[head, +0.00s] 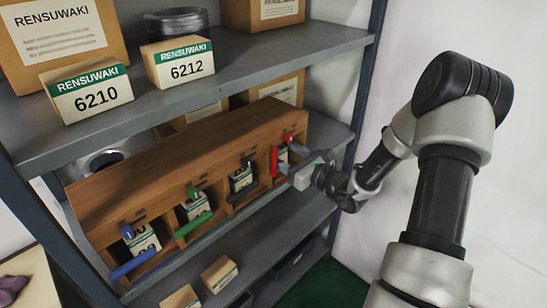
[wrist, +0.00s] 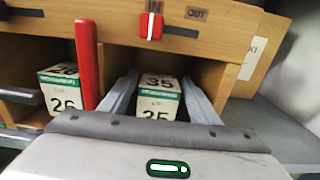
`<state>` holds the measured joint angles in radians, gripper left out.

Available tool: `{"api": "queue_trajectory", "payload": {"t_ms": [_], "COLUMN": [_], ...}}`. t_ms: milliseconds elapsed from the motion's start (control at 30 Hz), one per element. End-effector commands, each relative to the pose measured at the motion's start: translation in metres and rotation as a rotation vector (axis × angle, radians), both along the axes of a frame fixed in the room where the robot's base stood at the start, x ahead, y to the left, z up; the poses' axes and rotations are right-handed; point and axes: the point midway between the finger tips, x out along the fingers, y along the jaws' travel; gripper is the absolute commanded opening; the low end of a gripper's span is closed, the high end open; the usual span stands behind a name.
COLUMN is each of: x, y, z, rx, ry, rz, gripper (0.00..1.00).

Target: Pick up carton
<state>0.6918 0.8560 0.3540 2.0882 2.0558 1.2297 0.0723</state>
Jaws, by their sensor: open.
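A wooden rack (head: 150,170) with several compartments stands on the middle shelf. In its rightmost compartment sits a white and green carton (wrist: 157,100) marked 35; only a small part of the carton shows in the head view (head: 282,155). My gripper (wrist: 160,92) is open, with one finger on each side of this carton at the compartment mouth. I cannot tell whether the fingers touch it. The gripper also shows at the rack's right end in the head view (head: 298,172). The carton's lower part is hidden behind my gripper body.
A red lever (wrist: 87,62) stands upright just left of my gripper. A red slider (wrist: 151,26) sits near the IN mark above the compartment. A carton marked 26 (wrist: 62,88) sits one compartment left. Cartons 6210 (head: 92,97) and 6212 (head: 180,65) stand on the upper shelf.

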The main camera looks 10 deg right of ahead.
Motion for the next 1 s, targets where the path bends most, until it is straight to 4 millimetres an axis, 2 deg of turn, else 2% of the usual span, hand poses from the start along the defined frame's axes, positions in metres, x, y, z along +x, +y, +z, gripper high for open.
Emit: {"api": "queue_trajectory", "payload": {"t_ms": [167, 400, 467, 500, 767, 1000], "x": [0.0, 0.0, 0.0, 0.0, 0.0, 0.0], "y": [0.0, 0.0, 0.0, 0.0, 0.0, 0.0], "z": [0.0, 0.0, 0.0, 0.002, 0.003, 0.021], "rx": [0.0, 0.0, 0.0, 0.001, 0.001, -0.001], "ry": [0.0, 0.0, 0.0, -0.004, -0.004, -0.006], "rz": [0.0, 0.0, 0.0, 0.001, 0.001, 0.001], "gripper": [0.56, 0.16, 0.06, 0.04, 0.04, 0.04]}}
